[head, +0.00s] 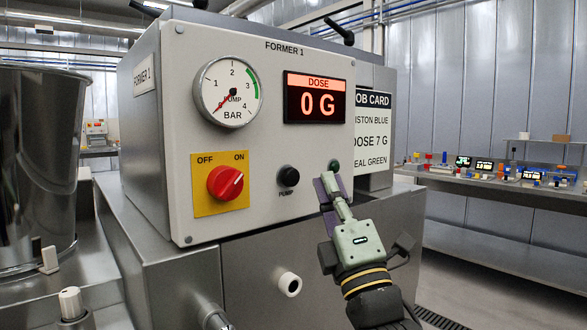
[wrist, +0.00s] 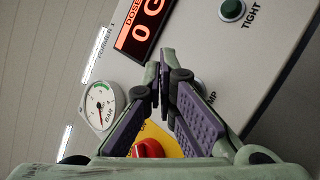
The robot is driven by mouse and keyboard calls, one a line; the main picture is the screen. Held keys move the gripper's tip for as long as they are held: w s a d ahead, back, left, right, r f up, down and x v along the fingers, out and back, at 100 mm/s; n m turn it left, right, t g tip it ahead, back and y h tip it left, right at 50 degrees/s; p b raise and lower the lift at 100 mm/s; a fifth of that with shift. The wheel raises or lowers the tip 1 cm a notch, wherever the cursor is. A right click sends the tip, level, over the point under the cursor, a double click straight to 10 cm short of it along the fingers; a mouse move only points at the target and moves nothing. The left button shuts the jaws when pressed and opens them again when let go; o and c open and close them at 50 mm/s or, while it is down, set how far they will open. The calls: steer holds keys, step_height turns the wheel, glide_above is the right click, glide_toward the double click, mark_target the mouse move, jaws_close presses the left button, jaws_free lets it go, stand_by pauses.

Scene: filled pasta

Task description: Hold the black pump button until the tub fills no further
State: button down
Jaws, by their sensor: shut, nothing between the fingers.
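The black pump button (head: 288,177) sits on the grey panel above the word PUMP. In the wrist view it is mostly hidden behind a finger, beside the letters MP. My gripper (head: 326,182) is shut and empty, right of the button in the head view; I cannot see it touching the button. In the wrist view the fingertips (wrist: 163,70) meet in front of the panel. The dose display (head: 317,98) reads 0 G. The pump gauge (head: 229,95) needle points to its low end. I cannot make out the tub or its level.
A red switch knob (head: 225,183) on a yellow plate points towards ON. A green button (head: 334,165) is close beside my fingertips in the head view; the wrist view shows one marked TIGHT (wrist: 232,9). A job card (head: 373,130) is partly covered. A steel vessel (head: 38,150) stands left.

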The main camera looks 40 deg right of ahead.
mark_target(292, 178)
steer(key=shift+w+a, duration=0.2)
steer(key=shift+w, duration=1.55)
steer(key=shift+w+b, duration=0.15)
steer(key=shift+b, duration=0.25)
steer(key=shift+w+h, duration=0.3)
steer(key=shift+w+b, duration=0.35)
steer(key=shift+w, duration=0.1)
stand_by(5.1)
